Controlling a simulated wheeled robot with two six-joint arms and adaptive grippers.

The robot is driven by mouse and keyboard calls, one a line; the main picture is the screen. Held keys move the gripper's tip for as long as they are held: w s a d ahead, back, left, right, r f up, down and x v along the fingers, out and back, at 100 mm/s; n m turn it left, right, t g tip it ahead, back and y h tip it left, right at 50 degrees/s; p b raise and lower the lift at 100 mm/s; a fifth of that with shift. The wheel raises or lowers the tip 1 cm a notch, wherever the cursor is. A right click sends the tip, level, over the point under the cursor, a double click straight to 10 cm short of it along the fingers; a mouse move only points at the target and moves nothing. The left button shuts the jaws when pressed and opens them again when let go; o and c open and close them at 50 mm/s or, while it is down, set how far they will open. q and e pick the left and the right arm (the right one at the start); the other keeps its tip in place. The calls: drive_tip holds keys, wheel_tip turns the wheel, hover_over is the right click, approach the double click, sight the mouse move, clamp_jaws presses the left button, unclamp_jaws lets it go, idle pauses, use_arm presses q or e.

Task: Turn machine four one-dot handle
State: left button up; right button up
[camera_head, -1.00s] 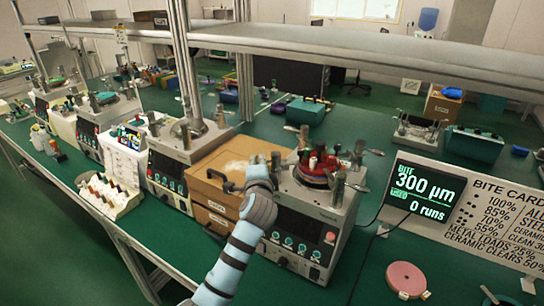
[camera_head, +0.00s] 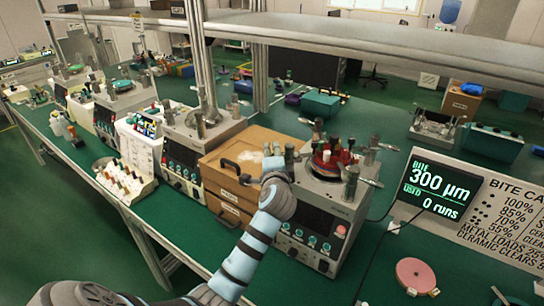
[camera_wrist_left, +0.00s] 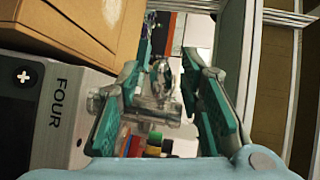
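Machine four (camera_head: 322,219) is a grey box with a dark front panel, several teal-lit knobs and a red button. Its label FOUR shows in the left wrist view (camera_wrist_left: 58,103). Coloured pieces and metal posts with levers stand on its top. My left gripper (camera_head: 277,156) is at the top left edge of machine four, beside the left lever (camera_head: 305,135). In the left wrist view its teal fingers (camera_wrist_left: 166,75) are open, with a shiny metal handle (camera_wrist_left: 160,100) between them. I cannot make out dots on any handle. My right gripper is out of view.
A brown wooden box (camera_head: 232,190) stands close on the left of machine four. A display sign (camera_head: 440,190) reading 300 µm and a pink disc (camera_head: 415,275) are to the right. A shelf (camera_head: 330,35) spans overhead.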

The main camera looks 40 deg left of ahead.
use_arm(q)
drive_tip(key=v, duration=1.2)
